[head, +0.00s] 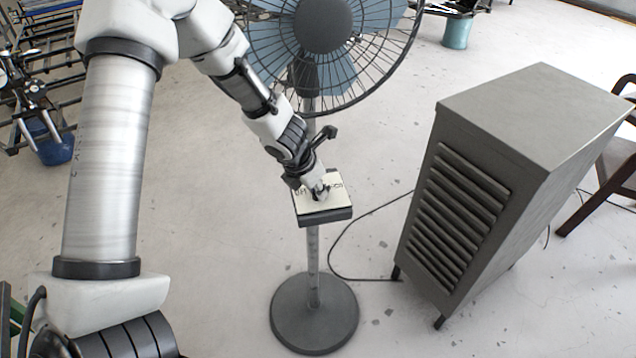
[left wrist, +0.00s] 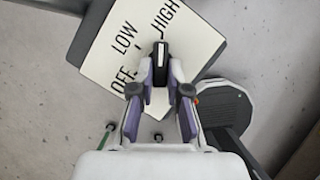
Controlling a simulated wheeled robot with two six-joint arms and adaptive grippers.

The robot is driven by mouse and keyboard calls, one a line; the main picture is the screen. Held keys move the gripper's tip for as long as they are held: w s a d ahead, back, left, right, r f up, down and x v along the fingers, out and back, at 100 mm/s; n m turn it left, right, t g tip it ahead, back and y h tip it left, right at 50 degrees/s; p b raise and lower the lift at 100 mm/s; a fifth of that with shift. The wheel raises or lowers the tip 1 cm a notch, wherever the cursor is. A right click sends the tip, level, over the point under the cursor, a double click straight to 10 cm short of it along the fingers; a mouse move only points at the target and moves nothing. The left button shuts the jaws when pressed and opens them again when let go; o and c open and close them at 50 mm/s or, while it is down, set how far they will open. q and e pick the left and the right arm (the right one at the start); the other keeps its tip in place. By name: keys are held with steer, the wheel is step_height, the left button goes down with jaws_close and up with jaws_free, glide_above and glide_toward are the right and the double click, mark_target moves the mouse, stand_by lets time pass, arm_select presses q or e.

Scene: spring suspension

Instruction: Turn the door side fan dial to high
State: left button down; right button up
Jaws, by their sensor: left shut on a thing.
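A standing fan (head: 323,22) has a panel (head: 338,203) on its pole, with a pale face and a dark edge. In the left wrist view the panel face (left wrist: 95,62) carries the printed words OFF, LOW and HIGH. The dark fan dial (left wrist: 160,64) has a white line that points up in that picture, to the right of LOW and close to HIGH; its exact setting is hard to tell. My left gripper (head: 319,192) is at the panel, shut on the dial; its fingers (left wrist: 159,98) lie on either side of it. My right gripper is not in view.
The fan's round base (head: 314,325) stands on the floor, with a cable running right. A grey louvred cabinet (head: 535,120) stands to the right, and a chair (head: 612,165) is beyond it. Racks and a blue bucket (head: 55,148) are at left. The floor around the fan base is mostly clear.

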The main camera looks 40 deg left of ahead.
arm_select(q)
steer(key=shift+m, duration=0.3)
steer(key=c, duration=1.1)
jaws_free()
steer(key=shift+s, duration=0.1)
steer(key=shift+c, duration=0.2)
steer(key=shift+a, duration=0.1)
steer(key=shift+s+r, duration=0.1)
steer(key=shift+r, duration=0.3)
steer(key=shift+v, duration=1.1)
steer(key=s+a, duration=0.2)
steer(key=s, duration=1)
steer(key=shift+a, duration=0.35)
